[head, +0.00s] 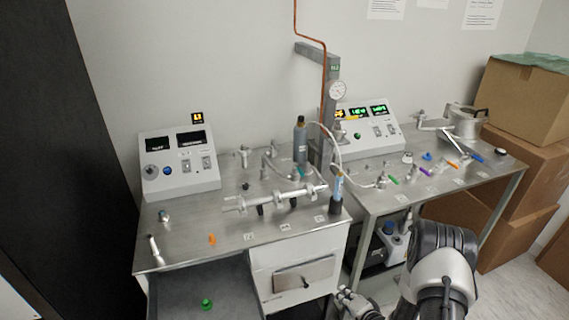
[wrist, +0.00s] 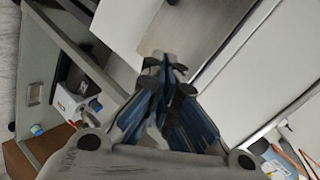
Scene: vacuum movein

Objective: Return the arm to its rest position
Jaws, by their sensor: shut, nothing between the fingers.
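My arm reaches in from the lower right of the head view, in front of the steel benches. A white cabinet face and a grey panel lie beyond the fingertips in that view.
An open drawer (head: 235,287) holds a green piece (head: 207,304). A pump (head: 392,243) stands under the right bench (head: 460,186). Cardboard boxes (head: 528,100) are stacked at right.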

